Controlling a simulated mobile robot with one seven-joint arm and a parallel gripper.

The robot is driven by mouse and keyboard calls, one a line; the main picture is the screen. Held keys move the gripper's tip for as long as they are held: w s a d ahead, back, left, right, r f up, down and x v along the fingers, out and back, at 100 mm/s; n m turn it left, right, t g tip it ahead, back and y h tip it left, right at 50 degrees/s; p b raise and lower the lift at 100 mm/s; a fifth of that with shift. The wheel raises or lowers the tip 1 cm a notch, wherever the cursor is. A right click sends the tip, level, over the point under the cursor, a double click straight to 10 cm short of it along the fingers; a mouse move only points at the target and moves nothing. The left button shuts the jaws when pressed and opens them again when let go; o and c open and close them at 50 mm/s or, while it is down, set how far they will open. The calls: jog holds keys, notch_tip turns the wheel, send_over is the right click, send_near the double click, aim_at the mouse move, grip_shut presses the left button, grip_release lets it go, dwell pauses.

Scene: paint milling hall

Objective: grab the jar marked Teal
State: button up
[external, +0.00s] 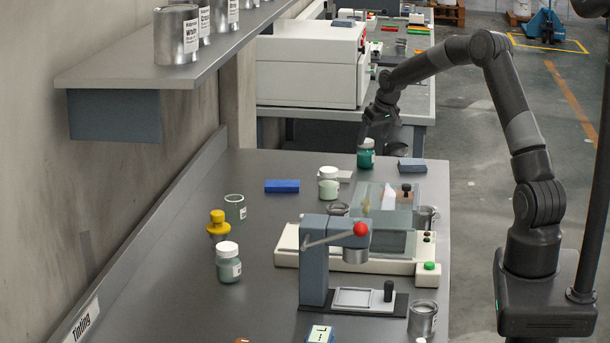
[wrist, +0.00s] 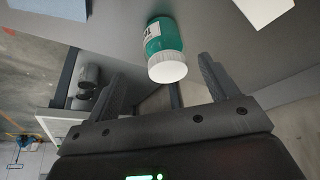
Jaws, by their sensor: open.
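A teal jar with a white lid (external: 366,157) stands near the far edge of the bench. In the wrist view the teal jar (wrist: 163,38) shows its white lid toward me and part of a white label, too small to read. My gripper (external: 378,135) is above the jar in the external view, pointing down. In the wrist view my gripper (wrist: 158,76) is open, with one finger to each side of the lid. The jar appears beyond the fingertips and nothing is held.
A grey-blue block (external: 412,165) lies right of the jar. Nearer stand a pale green jar (external: 328,188), a grey-green jar (external: 229,268), a clear-covered machine (external: 385,205) and a press (external: 315,260). A blue block (external: 282,186) lies left. A shelf (external: 110,76) overhangs at left.

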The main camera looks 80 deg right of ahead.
aim_at(366, 151)
jog(key=shift+w+x, duration=0.2)
jog(key=shift+x, duration=1.55)
jog(key=shift+w+x, duration=0.2)
jog(key=shift+x, duration=1.5)
jog(key=shift+a+r, duration=0.1)
jog(key=shift+a, duration=0.1)
jog(key=shift+c, duration=0.2)
jog(key=c, duration=1.1)
